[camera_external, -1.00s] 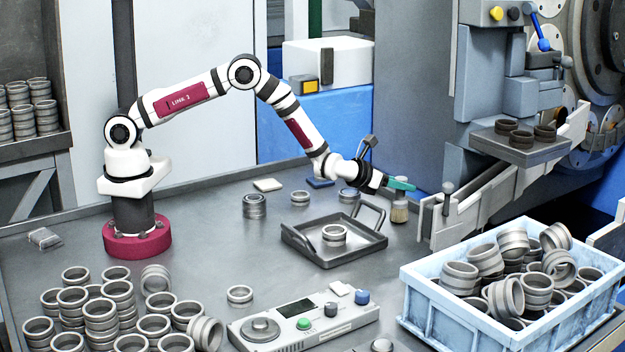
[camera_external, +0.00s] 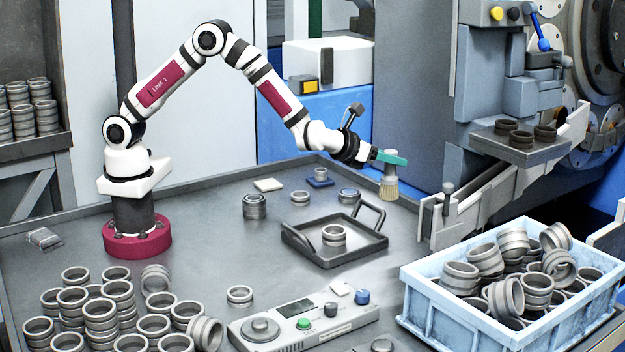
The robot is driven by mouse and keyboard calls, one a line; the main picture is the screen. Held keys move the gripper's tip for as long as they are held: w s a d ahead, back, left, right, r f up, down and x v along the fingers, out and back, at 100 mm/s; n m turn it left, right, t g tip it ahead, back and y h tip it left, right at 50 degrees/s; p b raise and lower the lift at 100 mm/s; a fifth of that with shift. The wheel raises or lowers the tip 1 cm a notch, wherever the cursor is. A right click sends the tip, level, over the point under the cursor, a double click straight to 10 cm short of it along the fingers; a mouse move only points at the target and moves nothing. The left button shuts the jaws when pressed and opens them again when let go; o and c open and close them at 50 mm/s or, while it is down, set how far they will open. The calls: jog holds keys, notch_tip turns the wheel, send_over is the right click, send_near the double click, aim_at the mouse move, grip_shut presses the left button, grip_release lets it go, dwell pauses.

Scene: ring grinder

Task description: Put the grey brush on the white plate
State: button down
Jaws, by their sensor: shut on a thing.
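The grey brush (camera_external: 389,187) hangs upright with its pale bristles down. My gripper (camera_external: 391,158), with teal fingers, is shut on the top of the brush and holds it above the table's back right part. The white plate (camera_external: 267,185) is a small flat square lying on the table near the back edge, well to the left of my gripper. Nothing lies on the plate.
A blue plate (camera_external: 320,183) with a ring on it lies right of the white plate. Loose rings (camera_external: 254,207) stand nearby. A dark handled tray (camera_external: 300,247) holds a ring in front. A machine chute (camera_external: 470,215) is at the right.

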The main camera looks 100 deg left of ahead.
jog(key=s+a+r+n+g+y, duration=0.1)
jog(key=s+a+n+g+y, duration=0.3)
jog(key=s+a+n+g, duration=0.75)
jog(key=s+a+n+g+h, duration=0.1)
jog(key=s+a+n+g, duration=0.15)
jog(key=s, duration=0.65)
jog(key=s+a+n+g+h, duration=0.15)
jog(key=s+g, duration=0.25)
jog(key=s, duration=0.6)
jog(key=shift+n+y, duration=0.25)
jog(key=shift+n, duration=0.2)
jog(key=s+a+f, duration=0.2)
jog(key=a+f, duration=0.1)
jog(key=s+a+f, duration=0.1)
jog(key=a+f, duration=0.3)
jog(key=s+a+f, duration=0.2)
jog(key=a+f, duration=0.1)
jog(key=shift+s+a+f, duration=0.35)
